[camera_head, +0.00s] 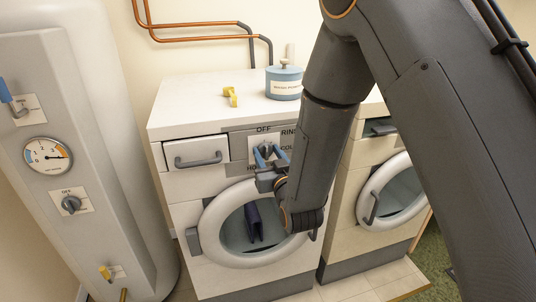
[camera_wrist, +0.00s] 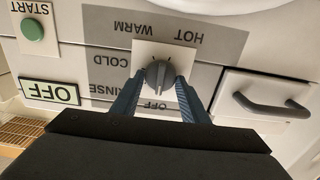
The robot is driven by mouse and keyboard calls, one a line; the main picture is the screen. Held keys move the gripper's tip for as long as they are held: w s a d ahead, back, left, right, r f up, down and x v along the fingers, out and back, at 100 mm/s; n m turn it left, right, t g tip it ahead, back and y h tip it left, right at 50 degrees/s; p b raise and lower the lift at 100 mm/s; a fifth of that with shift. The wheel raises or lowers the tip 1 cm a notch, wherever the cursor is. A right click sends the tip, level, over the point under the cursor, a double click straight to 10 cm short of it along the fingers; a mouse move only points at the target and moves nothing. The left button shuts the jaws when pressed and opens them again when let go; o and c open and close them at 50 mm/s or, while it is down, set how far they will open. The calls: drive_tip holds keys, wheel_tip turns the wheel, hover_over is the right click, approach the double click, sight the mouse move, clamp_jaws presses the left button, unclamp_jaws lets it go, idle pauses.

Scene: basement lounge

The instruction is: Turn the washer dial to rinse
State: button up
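The grey washer dial (camera_wrist: 157,76) sits on a white square plate in the wrist view, where the panel appears upside down. OFF is below the dial, RINSE lower left, COLD left, WARM upper left and HOT upper right. The dial's ridge runs roughly vertically, but I cannot tell which end is its pointer. My gripper (camera_wrist: 159,80) has its two blue fingers on either side of the dial, with narrow gaps at the tips. In the head view my gripper (camera_head: 270,157) is at the white washer (camera_head: 195,225), and my arm hides part of the panel.
The washer's drawer handle (camera_head: 198,160) is left of the dial. A blue canister (camera_head: 284,83) and a yellow item (camera_head: 230,96) stand on top. A green START button (camera_wrist: 32,29) and an OFF display (camera_wrist: 49,92) are beside the panel. A boiler (camera_head: 70,150) stands left.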

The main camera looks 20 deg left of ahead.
drive_tip(key=shift+m, duration=0.3)
drive_tip(key=m+b, duration=0.3)
drive_tip(key=m, duration=0.1)
drive_tip(key=shift+w+d+f+m, duration=0.1)
drive_tip(key=shift+m, duration=0.3)
drive_tip(key=m+b, duration=0.2)
drive_tip(key=m, duration=0.2)
drive_tip(key=shift+d+m+b, duration=0.1)
drive_tip(key=shift+m+b, duration=0.2)
drive_tip(key=shift+b, duration=0.05)
drive_tip(key=o, duration=1)
